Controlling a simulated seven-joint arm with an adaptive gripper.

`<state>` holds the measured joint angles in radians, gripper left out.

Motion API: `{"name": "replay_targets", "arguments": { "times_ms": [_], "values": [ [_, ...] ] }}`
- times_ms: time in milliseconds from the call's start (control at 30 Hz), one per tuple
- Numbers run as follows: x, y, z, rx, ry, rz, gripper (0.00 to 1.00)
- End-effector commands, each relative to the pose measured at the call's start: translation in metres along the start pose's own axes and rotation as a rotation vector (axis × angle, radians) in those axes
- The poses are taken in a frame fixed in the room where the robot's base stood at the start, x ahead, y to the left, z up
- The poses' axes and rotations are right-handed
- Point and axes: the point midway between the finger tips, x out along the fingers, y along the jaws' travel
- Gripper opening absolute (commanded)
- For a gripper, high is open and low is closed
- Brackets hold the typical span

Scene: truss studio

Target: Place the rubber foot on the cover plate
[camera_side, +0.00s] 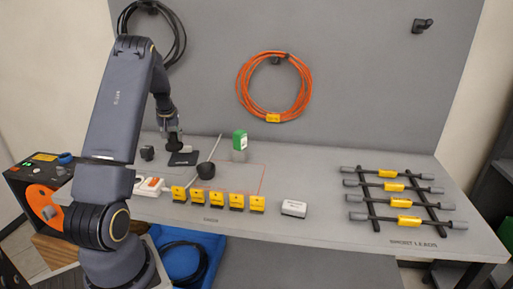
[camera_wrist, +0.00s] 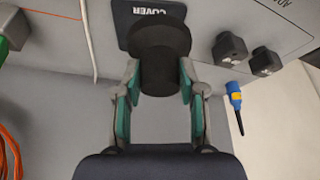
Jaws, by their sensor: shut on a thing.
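My gripper (camera_wrist: 160,88) is shut on the rubber foot (camera_wrist: 158,65), a black round piece with a wider rim at its far end. The foot stands out between the green-lined fingers. The dark cover plate (camera_wrist: 125,12), marked COVER, lies on the bench beyond it, and the foot hides part of its near edge. In the side view my gripper (camera_side: 174,140) is low over the cover plate (camera_side: 186,159), near its left part. The foot is small and dark there, and I cannot tell whether it touches the plate.
Dark blocks (camera_wrist: 230,47) stand right of the plate. Several yellow-labelled blocks (camera_side: 215,200) line the front. A bar rack (camera_side: 400,200) is at the far right.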

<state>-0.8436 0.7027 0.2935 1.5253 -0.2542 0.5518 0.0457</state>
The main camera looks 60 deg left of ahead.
Motion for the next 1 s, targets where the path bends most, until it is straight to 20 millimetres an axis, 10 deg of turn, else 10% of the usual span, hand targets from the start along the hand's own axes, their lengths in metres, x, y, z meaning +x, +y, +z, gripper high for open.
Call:
{"name": "replay_targets", "arguments": {
  "times_ms": [600,1000],
  "values": [
    [0.087,0.011,-0.005,0.001,-0.007,-0.001,0.03],
    [0.094,0.011,-0.003,0.0,-0.004,-0.001,0.03]
  ]
}}
